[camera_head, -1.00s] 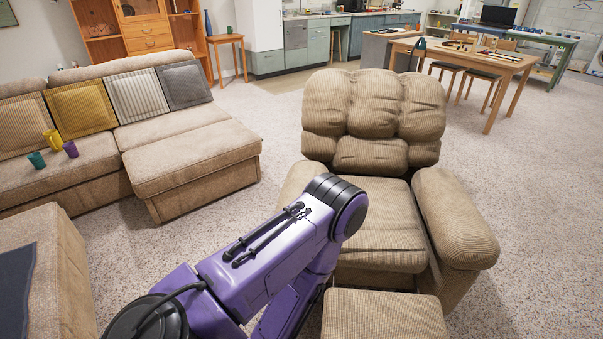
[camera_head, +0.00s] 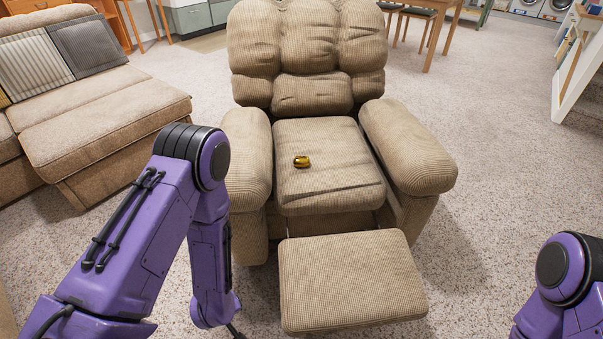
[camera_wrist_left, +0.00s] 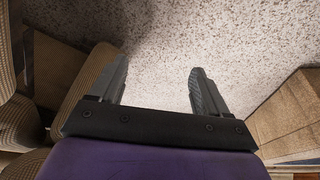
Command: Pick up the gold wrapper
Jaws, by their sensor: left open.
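The gold wrapper (camera_head: 301,162) is a small shiny crumpled piece on the seat of the beige recliner (camera_head: 335,188), left of the seat's middle. My left arm reaches down in front of the recliner's left side in the head view, and its gripper is out of that view. In the left wrist view my left gripper (camera_wrist_left: 157,90) is open and empty, with carpet beyond its fingers. The wrapper does not show there. My right arm shows at the lower right of the head view, its gripper out of sight.
The recliner's armrests (camera_head: 407,146) rise on both sides of the seat. Its footrest (camera_head: 350,277) sticks out in front. A beige sofa (camera_head: 105,130) stands at the left. Speckled carpet (camera_head: 490,190) is clear at the right.

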